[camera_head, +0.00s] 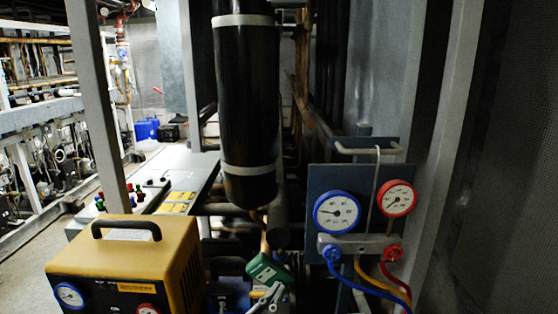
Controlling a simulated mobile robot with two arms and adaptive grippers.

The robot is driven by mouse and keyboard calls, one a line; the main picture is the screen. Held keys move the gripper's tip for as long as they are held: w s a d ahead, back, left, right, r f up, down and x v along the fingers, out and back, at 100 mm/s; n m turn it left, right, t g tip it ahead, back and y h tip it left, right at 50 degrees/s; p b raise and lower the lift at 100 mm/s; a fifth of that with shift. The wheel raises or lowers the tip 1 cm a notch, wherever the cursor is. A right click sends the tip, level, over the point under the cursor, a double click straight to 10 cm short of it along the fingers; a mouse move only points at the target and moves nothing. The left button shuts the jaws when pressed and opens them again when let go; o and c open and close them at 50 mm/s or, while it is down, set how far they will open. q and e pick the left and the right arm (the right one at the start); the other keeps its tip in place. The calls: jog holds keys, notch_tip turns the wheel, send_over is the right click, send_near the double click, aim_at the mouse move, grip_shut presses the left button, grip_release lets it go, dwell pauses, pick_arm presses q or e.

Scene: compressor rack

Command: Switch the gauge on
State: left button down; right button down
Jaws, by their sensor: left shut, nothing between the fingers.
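A green hand-sized device (266,270) with a small pale face, which may be the gauge, sits at the bottom middle below the black cylinder. Its switch is too small to make out. My left gripper (269,299) shows as grey fingers at the bottom edge, just below the green device. It is shut and holds nothing; I cannot tell whether it touches the device. A blue dial gauge (337,212) and a red dial gauge (397,198) are on a manifold at the right. My right gripper is not in view.
A yellow machine (121,252) with a black handle stands at the lower left. The black cylinder (248,110) hangs in the middle. Yellow, red and blue hoses hang below the manifold (360,243). Grey posts and pipes leave little room around them.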

pick_arm(q)
jog(key=shift+w, duration=0.15)
dwell(0.3)
jog(key=shift+s, duration=0.6)
jog(key=s+p, duration=0.3)
jog(key=s, duration=0.3)
jog(key=shift+f, duration=0.15)
